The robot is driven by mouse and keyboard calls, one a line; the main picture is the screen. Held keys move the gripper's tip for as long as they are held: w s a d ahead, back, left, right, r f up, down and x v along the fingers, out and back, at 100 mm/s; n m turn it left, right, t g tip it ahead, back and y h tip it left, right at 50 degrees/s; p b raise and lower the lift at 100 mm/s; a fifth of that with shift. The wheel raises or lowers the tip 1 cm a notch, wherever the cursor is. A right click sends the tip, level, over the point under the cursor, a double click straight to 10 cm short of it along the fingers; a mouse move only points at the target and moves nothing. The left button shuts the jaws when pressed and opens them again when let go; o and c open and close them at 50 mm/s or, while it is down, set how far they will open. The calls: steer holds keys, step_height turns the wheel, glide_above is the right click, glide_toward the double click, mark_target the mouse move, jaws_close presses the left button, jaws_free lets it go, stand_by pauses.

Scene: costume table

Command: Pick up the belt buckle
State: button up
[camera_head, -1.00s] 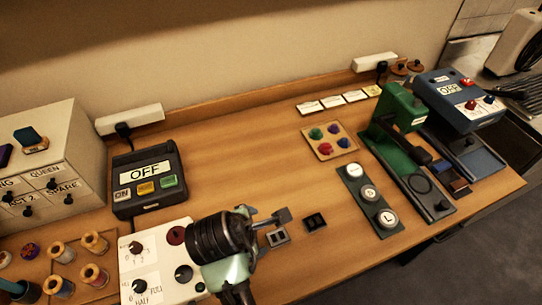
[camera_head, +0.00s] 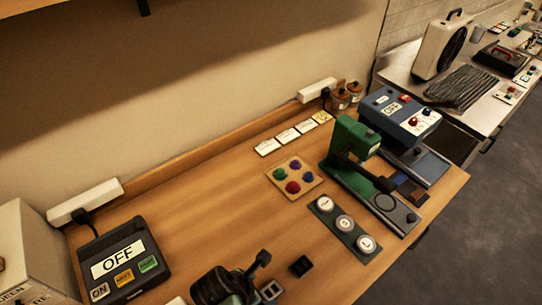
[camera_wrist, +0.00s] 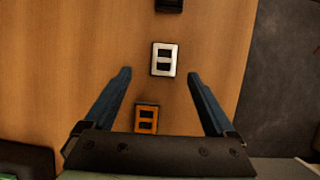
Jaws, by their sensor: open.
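Three small rectangular buckles lie in a row on the wooden table. The silver buckle (camera_wrist: 164,59) is just beyond and between my fingertips in the wrist view. The orange-brown buckle (camera_wrist: 146,119) lies nearer the palm, between the fingers in the picture. The black buckle (camera_wrist: 168,4) is cut by the top edge. In the head view the black buckle (camera_head: 301,265) and silver buckle (camera_head: 271,290) show beside my arm; the orange-brown one is not visible there. My gripper (camera_wrist: 159,74) is open and empty, with its fingers either side of the row.
A green press (camera_head: 352,150) and blue machine (camera_head: 405,122) stand at the right end. A strip of round buttons (camera_head: 344,223) and a tray of coloured pieces (camera_head: 294,174) lie behind the buckles. An OFF-labelled box (camera_head: 122,258) is left. Bare table (camera_head: 190,205) lies between.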

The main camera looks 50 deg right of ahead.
mark_target(271, 292)
steer(key=x, duration=0.2)
steer(key=p+x, duration=0.1)
steer(key=shift+s+d+f, duration=0.15)
steer(key=shift+s+f, duration=0.2)
steer(key=shift+d+f, duration=0.25)
steer(key=shift+f, duration=0.35)
steer(key=shift+c, duration=0.2)
jaws_close()
